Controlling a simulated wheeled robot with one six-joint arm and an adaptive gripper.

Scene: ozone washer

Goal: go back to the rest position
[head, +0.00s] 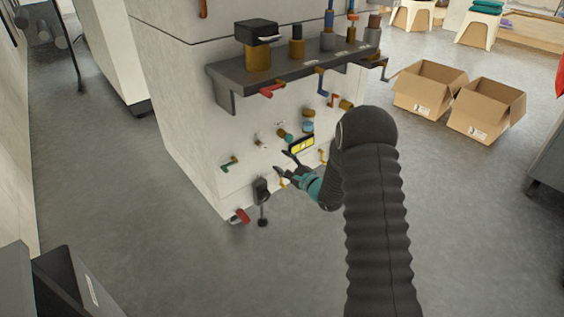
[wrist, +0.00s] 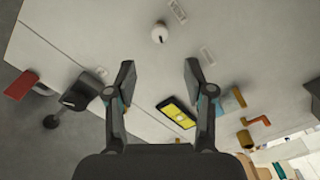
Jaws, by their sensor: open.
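My gripper (head: 282,164) is at the lower front of the white machine (head: 190,110) in the head view, at the end of my dark ribbed arm. In the wrist view my gripper (wrist: 158,75) has its two fingers spread apart, with nothing between them. Beyond the fingertips is the machine's pale panel (wrist: 100,30). A round white knob (wrist: 159,33) stands on it just past the fingers. A black and yellow label or display (wrist: 176,118) lies by the right finger; it also shows in the head view (head: 301,145).
A dark shelf (head: 300,62) with valves and fittings juts from the machine above my gripper. A red handle (head: 240,216) and a black lever (head: 262,200) are low on the panel. Two open cardboard boxes (head: 430,65) stand at the back right.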

